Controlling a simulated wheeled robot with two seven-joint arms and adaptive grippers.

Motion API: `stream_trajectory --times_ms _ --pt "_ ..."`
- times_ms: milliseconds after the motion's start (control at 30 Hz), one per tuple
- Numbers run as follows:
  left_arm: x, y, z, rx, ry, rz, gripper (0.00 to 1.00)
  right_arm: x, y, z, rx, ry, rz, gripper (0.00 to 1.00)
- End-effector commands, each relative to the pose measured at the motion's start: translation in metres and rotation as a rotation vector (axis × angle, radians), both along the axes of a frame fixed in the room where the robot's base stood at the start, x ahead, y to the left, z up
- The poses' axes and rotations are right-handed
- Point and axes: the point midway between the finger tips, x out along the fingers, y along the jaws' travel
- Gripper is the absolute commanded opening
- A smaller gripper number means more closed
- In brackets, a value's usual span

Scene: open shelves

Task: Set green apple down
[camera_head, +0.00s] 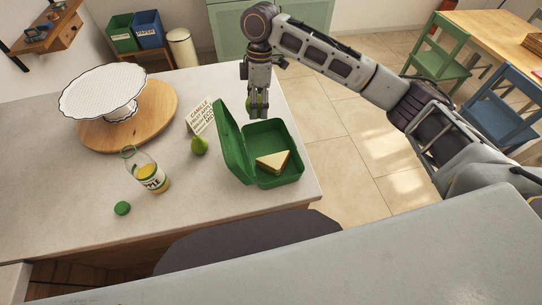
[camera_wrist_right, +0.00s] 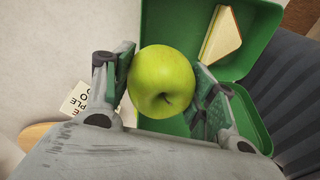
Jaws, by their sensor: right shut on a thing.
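The green apple (camera_wrist_right: 162,82) is held between the two fingers of my right gripper (camera_wrist_right: 165,95) in the right wrist view. In the head view the right gripper (camera_head: 258,105) points down at the far side of the open green lunchbox (camera_head: 291,152), and only a sliver of the apple (camera_head: 250,104) shows behind the fingers. In the wrist view the lunchbox (camera_wrist_right: 256,45) lies beyond the apple. A sandwich half (camera_head: 274,162) rests in the lunchbox, and it also shows in the wrist view (camera_wrist_right: 222,38). My left gripper is not in view.
A juice bottle (camera_head: 152,175), a green cap (camera_head: 122,208) and a white cake stand (camera_head: 103,92) on a round board (camera_head: 160,125) are further left. The counter's right edge is close by.

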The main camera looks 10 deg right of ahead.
Motion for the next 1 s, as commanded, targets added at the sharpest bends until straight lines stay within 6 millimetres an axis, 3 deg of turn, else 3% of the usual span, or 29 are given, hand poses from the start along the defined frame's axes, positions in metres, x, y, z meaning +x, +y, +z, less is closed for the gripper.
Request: stream_trajectory --times_ms 1000 --pt "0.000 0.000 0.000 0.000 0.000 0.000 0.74 -0.020 -0.007 -0.017 0.000 -0.002 0.889 0.30"
